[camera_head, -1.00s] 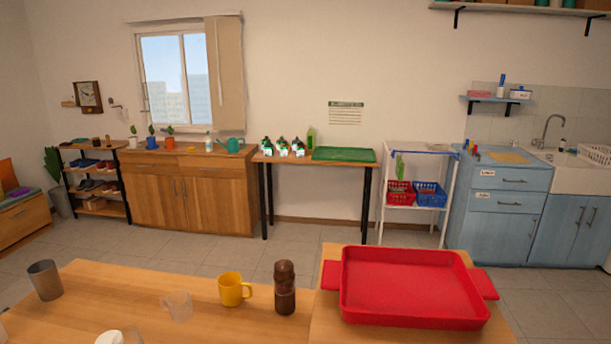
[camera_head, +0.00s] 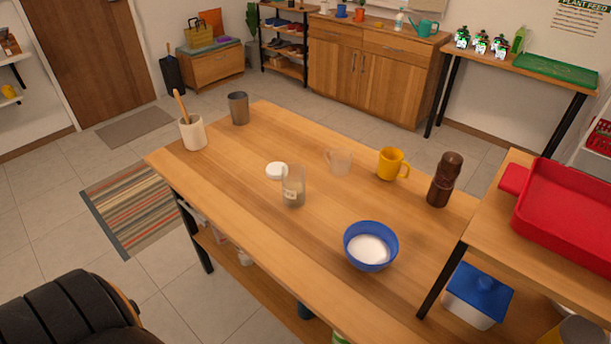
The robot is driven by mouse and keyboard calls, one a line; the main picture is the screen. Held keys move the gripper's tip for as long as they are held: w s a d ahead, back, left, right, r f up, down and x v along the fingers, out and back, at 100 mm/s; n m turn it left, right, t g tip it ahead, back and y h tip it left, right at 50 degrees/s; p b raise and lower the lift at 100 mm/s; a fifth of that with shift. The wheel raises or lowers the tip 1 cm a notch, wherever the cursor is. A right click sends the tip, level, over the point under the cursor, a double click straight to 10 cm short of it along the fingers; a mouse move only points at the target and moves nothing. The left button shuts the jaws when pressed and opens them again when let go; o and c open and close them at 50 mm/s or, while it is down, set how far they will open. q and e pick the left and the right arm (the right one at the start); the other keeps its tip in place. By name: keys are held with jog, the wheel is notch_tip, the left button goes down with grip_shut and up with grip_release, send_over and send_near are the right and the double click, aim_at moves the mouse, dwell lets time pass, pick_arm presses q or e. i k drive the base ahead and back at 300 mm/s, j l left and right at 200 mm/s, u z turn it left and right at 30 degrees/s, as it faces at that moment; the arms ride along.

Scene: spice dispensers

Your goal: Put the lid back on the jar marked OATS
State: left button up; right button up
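A clear glass jar (camera_head: 293,188) with pale beige contents stands upright and open on the wooden table. It has a small label too small to read, so I cannot tell whether it says OATS. A round white lid (camera_head: 276,171) lies on the table just behind and left of the jar, apart from it. Neither of my grippers is in view.
On the table (camera_head: 237,219) are a blue bowl of white powder (camera_head: 370,246), clear cup (camera_head: 340,162), yellow mug (camera_head: 391,164), brown bottle (camera_head: 445,180), grey tumbler (camera_head: 238,108) and utensil crock (camera_head: 193,132). A red tray (camera_head: 565,215) is at right. The table's front left is clear.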

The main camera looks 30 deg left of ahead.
aim_at(293, 174)
jog(key=u, duration=1.25)
jog(key=i+j+z, duration=0.1)
jog(key=z, duration=0.35)
jog(key=i+j+z, duration=0.1)
jog(key=j+z, duration=0.5)
jog(key=z, duration=0.35)
jog(key=j+z, duration=0.2)
jog(key=j, duration=1.25)
